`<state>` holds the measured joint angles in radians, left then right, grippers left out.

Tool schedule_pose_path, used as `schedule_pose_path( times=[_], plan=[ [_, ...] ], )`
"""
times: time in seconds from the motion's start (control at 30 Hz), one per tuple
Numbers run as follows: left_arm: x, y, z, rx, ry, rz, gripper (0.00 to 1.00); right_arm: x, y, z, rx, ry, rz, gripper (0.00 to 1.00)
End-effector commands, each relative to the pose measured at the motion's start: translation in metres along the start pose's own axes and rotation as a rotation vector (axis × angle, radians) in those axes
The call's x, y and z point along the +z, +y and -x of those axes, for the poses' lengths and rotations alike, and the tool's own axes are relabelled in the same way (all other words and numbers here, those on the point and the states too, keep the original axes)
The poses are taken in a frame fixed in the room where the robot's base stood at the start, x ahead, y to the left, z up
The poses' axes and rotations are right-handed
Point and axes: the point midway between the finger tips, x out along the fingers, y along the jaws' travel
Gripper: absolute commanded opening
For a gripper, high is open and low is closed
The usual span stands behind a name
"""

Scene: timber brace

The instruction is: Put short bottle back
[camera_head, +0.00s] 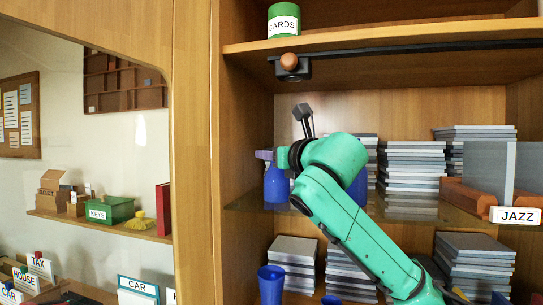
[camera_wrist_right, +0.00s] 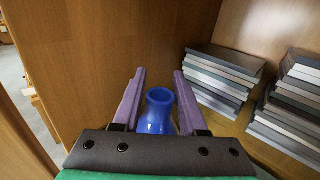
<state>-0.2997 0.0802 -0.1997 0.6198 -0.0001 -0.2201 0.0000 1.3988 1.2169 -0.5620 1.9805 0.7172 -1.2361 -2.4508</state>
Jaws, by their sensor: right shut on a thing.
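A short blue bottle (camera_head: 277,184) is at the left end of the glass shelf in the cabinet; I cannot tell whether its base rests on the glass. My right gripper (camera_head: 265,155) reaches it from the right, with its purple fingers at the bottle's upper part. In the right wrist view the bottle (camera_wrist_right: 157,112) stands between the two purple fingers (camera_wrist_right: 158,88), its round mouth facing up, and the gripper is shut on it. Another blue thing (camera_head: 358,187) is partly hidden behind my green arm. My left gripper is not in view.
Stacks of grey boards (camera_head: 413,165) stand on the glass shelf (camera_head: 405,207), and more (camera_head: 293,262) are below. Blue cups (camera_head: 271,285) stand lower down. The cabinet's left wall (camera_head: 243,140) is close to the bottle. A green CARDS tin (camera_head: 284,20) is on the upper shelf.

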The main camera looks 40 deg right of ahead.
Motion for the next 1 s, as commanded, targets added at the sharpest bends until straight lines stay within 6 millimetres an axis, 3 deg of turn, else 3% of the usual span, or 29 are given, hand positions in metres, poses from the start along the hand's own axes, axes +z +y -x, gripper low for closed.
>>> schedule_pose_path(
  times=[0.23,0.27,0.3,0.33,0.67,0.77,1.0],
  plan=[
    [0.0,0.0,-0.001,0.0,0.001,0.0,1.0,-0.001,0.0,0.001,0.0,-0.002,-0.001,0.0],
    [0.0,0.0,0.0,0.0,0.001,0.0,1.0,0.0,0.0,0.001,0.0,-0.001,-0.001,0.53],
    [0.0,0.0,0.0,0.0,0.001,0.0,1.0,0.0,0.0,0.001,0.0,-0.001,-0.001,0.68],
    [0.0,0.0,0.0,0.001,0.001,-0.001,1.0,0.0,0.0,0.001,0.0,-0.001,-0.001,0.72],
    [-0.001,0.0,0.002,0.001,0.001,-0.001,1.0,0.004,0.0,0.001,0.001,-0.002,-0.001,0.72],
    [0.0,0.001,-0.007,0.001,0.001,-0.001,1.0,0.0,0.0,0.015,0.0,-0.004,-0.001,0.72],
    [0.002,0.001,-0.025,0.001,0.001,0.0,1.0,0.0,-0.001,0.08,-0.001,-0.007,0.001,0.72]
  ],
)
